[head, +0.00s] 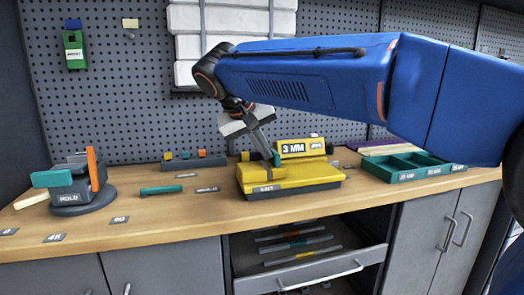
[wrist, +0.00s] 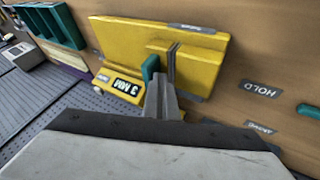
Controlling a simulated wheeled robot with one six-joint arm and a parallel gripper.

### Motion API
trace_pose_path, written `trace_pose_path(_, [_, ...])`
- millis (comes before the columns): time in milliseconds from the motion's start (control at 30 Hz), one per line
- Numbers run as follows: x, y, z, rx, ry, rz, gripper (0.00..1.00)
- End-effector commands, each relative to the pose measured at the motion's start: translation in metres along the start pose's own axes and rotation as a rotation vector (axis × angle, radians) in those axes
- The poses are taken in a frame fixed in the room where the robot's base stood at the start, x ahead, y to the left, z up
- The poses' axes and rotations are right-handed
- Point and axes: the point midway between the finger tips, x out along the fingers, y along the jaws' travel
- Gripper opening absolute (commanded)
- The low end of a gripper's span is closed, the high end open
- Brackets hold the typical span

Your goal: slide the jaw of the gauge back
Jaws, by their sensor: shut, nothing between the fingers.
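The gauge is a yellow block (head: 292,182) on the workbench, with a raised part marked 3 MM. It fills the upper middle of the wrist view (wrist: 120,38). A small teal tab (head: 277,159) stands up on the gauge, and it also shows in the wrist view (wrist: 150,67); it appears to belong to the jaw. My gripper (head: 269,154) is shut and empty, its fingers pointing down at the gauge right beside the teal tab. In the wrist view the fingers (wrist: 168,78) overlap the gauge near the tab; whether they touch it I cannot tell.
A green compartment tray (head: 412,168) stands right of the gauge. A dark round fixture marked HOLD (head: 70,198) with teal and orange parts is at the left. A teal bar (head: 160,190) lies between. An open drawer (head: 300,272) holds several rods below the bench.

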Motion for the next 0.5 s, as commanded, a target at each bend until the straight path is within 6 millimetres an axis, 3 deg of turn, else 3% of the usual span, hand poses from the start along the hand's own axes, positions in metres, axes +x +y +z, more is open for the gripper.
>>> trace_pose_path(500, [0.043,0.081,0.000,0.003,-0.002,0.002,0.00])
